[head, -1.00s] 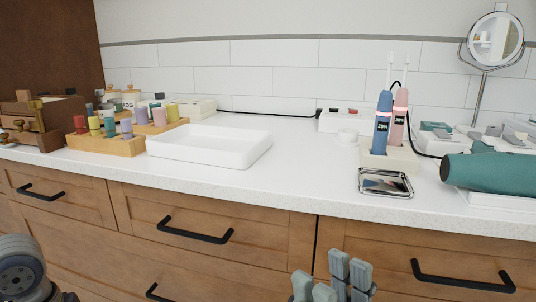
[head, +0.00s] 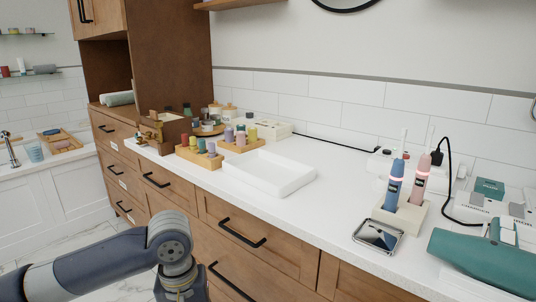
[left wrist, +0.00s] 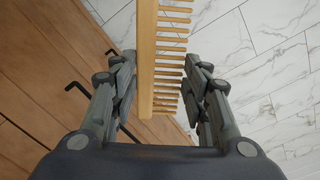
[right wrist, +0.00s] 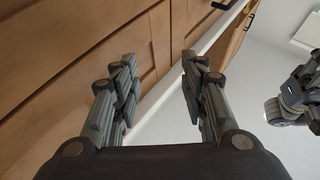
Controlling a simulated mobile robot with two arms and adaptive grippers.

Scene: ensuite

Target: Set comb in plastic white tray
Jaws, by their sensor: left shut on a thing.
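The wooden comb (left wrist: 147,62) shows in the left wrist view, its long spine upright in the picture and its teeth pointing right. My left gripper (left wrist: 160,66) is shut on it and holds it over the floor beside the drawer fronts. In the head view only my left arm shows at the lower left; the comb and left fingertips are out of that view. The white plastic tray (head: 262,186) lies empty on the counter, in the middle of the head view. My right gripper (right wrist: 157,72) is open and empty in the right wrist view, near the drawer fronts.
Wooden holders with coloured bottles (head: 200,156) stand left of the tray. A silver dish (head: 378,236), two toothbrushes in a stand (head: 405,214) and a green hair dryer (head: 480,258) are to the right. The counter between tray and dish is clear.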

